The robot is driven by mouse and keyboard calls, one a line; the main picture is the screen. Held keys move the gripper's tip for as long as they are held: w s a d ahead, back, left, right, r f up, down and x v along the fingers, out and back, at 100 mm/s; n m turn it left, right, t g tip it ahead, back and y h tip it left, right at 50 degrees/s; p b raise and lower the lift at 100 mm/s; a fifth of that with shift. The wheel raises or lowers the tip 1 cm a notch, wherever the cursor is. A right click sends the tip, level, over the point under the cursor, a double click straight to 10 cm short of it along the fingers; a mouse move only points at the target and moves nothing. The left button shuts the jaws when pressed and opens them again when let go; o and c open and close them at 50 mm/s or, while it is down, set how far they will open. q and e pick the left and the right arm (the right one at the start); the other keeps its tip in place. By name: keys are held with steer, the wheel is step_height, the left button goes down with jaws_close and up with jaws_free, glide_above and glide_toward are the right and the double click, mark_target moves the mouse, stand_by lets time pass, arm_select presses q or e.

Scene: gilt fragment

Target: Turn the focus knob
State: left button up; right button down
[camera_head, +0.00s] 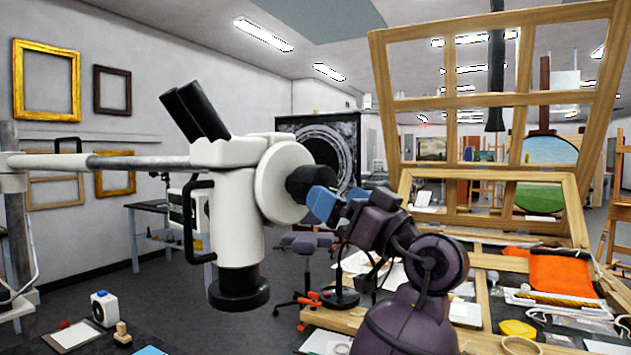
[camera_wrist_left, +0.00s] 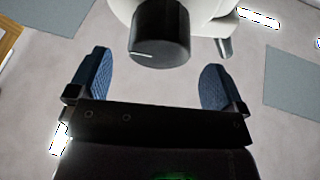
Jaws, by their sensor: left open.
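The focus knob (camera_head: 308,185) is a black cylinder on the right side of the white microscope (camera_head: 232,220). My left gripper (camera_head: 322,204) is at the knob's right end, with a blue finger overlapping its edge in the head view. In the left wrist view the knob (camera_wrist_left: 160,36) has a short white mark on its face. It lies between the two blue fingers, near their tips, with a gap on each side. The gripper is open and holds nothing. I cannot tell how far the fingers reach along the knob. My right gripper is not in view.
The microscope hangs from a grey boom (camera_head: 140,162) at the left, with black eyepieces (camera_head: 195,112) on top and a black lens (camera_head: 240,290) below. A wooden frame stand (camera_head: 480,200) and a cluttered table with an orange cloth (camera_head: 562,272) are at the right.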

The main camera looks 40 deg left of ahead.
mark_target(308, 185)
arm_select(q)
steer(key=x, duration=0.4)
steer(key=shift+s+a+r+p, duration=0.1)
steer(key=shift+r+p, duration=0.05)
steer(key=shift+p, duration=0.2)
steer(key=shift+x, duration=0.8)
steer(key=shift+c, duration=0.5)
steer(key=c, duration=0.8)
